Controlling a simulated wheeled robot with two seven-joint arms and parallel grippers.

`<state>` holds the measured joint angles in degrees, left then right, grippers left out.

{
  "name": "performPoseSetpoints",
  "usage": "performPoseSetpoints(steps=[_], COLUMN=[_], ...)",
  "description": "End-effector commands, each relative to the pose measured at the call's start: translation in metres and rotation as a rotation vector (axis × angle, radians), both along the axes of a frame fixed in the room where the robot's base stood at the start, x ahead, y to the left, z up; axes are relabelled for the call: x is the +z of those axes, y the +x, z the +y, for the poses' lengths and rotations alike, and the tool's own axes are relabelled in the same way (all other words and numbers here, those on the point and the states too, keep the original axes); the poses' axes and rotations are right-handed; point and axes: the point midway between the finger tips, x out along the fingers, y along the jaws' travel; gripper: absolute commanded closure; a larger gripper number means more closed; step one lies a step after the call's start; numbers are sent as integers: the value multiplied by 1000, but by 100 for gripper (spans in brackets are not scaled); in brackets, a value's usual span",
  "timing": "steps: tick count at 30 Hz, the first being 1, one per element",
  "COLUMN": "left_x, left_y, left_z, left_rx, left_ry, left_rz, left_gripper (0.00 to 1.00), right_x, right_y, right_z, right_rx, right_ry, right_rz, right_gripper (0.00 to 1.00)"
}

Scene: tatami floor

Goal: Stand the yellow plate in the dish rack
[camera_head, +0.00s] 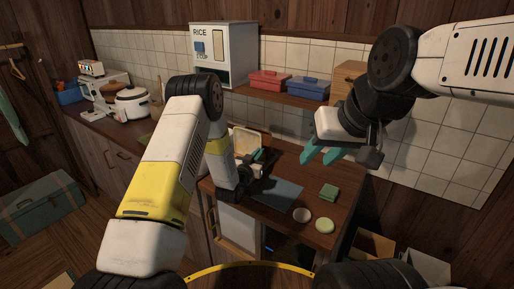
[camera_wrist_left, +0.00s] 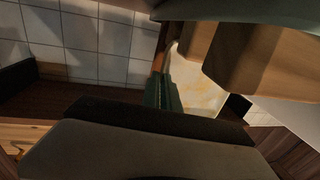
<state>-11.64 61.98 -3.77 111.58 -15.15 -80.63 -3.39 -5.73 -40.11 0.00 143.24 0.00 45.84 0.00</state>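A pale yellow, rounded plate-like piece (camera_head: 248,138) stands near the back of the counter, partly hidden by my left arm. In the left wrist view a blotchy pale yellow surface (camera_wrist_left: 197,88) shows beside a green finger; I cannot tell if the finger touches it. My left gripper (camera_head: 257,157) is low over the counter, its teal fingertips at that piece; whether they are shut on it is unclear. My right gripper (camera_head: 325,155) is raised above the counter's right part, its teal fingers apart and empty. I cannot clearly make out the dish rack.
A blue-grey mat (camera_head: 285,191), a green sponge (camera_head: 329,192) and two small round pieces, one pale (camera_head: 301,214) and one yellow-green (camera_head: 324,226), lie on the counter. A shelf above holds a rice dispenser (camera_head: 224,52), a red box (camera_head: 269,80) and a blue box (camera_head: 308,88).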

Motion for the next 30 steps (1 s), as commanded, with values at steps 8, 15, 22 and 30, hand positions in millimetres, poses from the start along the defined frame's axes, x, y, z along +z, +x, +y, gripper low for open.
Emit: performPoseSetpoints(steps=[8,15,22,30], left_x=[0,-2,-3,-4], left_y=[0,0,0,-2], left_z=[0,0,0,1], left_rx=[0,0,0,1], left_ry=[0,0,1,2], left_rz=[-2,-2,0,4], left_gripper=[100,100,70,70], right_x=[0,0,0,0], right_y=[0,0,0,0], right_z=[0,0,0,0], right_rx=[0,0,0,0], right_ry=[0,0,0,0], right_rz=[0,0,0,0], right_gripper=[64,64,64,64])
